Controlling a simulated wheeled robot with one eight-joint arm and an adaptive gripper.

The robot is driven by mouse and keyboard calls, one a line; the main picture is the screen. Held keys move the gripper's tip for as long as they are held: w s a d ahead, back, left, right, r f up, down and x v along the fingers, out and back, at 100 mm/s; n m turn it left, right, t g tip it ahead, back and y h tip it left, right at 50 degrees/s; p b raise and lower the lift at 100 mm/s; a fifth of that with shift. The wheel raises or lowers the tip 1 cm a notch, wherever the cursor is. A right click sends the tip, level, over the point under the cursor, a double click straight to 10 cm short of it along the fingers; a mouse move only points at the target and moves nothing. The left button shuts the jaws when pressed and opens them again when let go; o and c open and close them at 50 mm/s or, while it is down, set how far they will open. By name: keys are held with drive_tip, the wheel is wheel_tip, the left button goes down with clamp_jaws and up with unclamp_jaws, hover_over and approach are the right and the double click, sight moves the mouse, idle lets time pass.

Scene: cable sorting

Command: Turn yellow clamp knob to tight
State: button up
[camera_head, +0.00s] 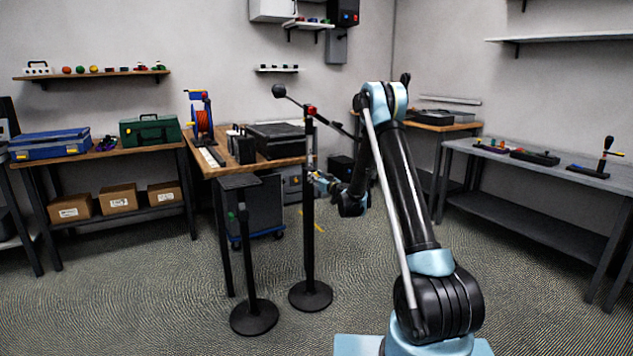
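A tall black stand (308,230) with a round base stands in the middle, with a red part (310,111) near its top and a slanted boom that ends in a dark ball (279,91). I cannot clearly make out a yellow clamp knob; the spot on the pole by my gripper is small and partly covered.
Behind is a wooden table (235,170) with a cable reel (203,120) and dark cases. A grey bench (540,165) is at right. The floor between is open.

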drive_tip(key=shift+m, duration=0.3)
drive_tip(key=m, duration=1.6)
drive_tip(key=shift+w+d+f+m, duration=0.1)
drive_tip(key=shift+d+f+m, duration=0.1)
drive_tip(key=shift+d+m, duration=0.2)
idle(0.4)
drive_tip(key=o, duration=1.1)
drive_tip(key=shift+w+f, duration=0.1)
drive_tip(key=shift+c, duration=0.2)
drive_tip(key=shift+a, duration=0.1)
